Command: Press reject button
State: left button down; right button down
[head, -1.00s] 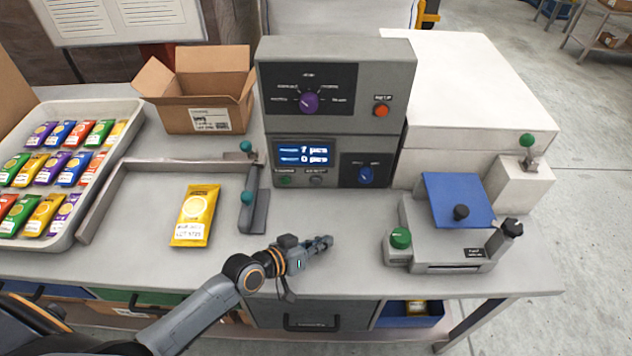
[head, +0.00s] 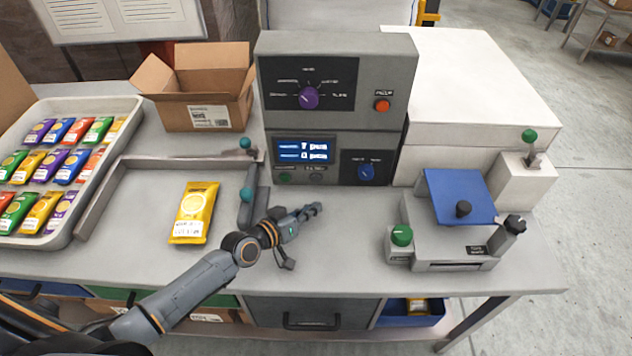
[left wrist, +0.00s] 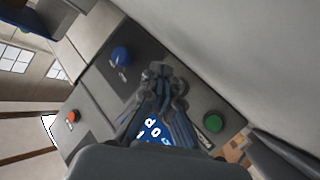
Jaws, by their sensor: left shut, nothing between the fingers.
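The grey control unit (head: 392,75) stands at the back of the bench, with a lit blue display (head: 304,150) on its lower front. Under the display are a green button (head: 285,178) and a dark grey button (head: 316,177); their labels are too blurred to read. An orange button (head: 382,105) is on the upper right. My left gripper (head: 315,209) is shut and empty, in front of the unit and below the dark button. In the left wrist view the gripper (left wrist: 165,73) covers part of the panel beside the green button (left wrist: 213,122); the dark button is hidden. My right gripper is out of view.
A blue knob (head: 366,173) sits right of the display and a purple knob (head: 309,97) above. A grey guide with teal knobs (head: 246,195) stands left of my gripper, near a yellow packet (head: 195,213). A blue-plated device (head: 437,242) is at right.

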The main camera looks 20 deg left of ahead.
aim_at(316, 178)
pick_arm(q)
jog(key=w+b, duration=0.1)
jog(key=w, duration=0.1)
jog(key=w+a+b, duration=0.1)
jog(key=w, duration=0.1)
jog(key=shift+w+a+f+b, duration=0.2)
jog(key=shift+w+b, duration=0.1)
jog(key=shift+w, duration=0.05)
jog(key=shift+w+a+r+b, duration=0.1)
jog(key=shift+w+a+b, duration=0.15)
jog(key=shift+w, duration=0.4)
jog(key=shift+d, duration=0.1)
dwell(0.4)
jog(key=shift+w+b, duration=0.25)
jog(key=shift+b, duration=0.15)
jog(key=shift+w, duration=0.15)
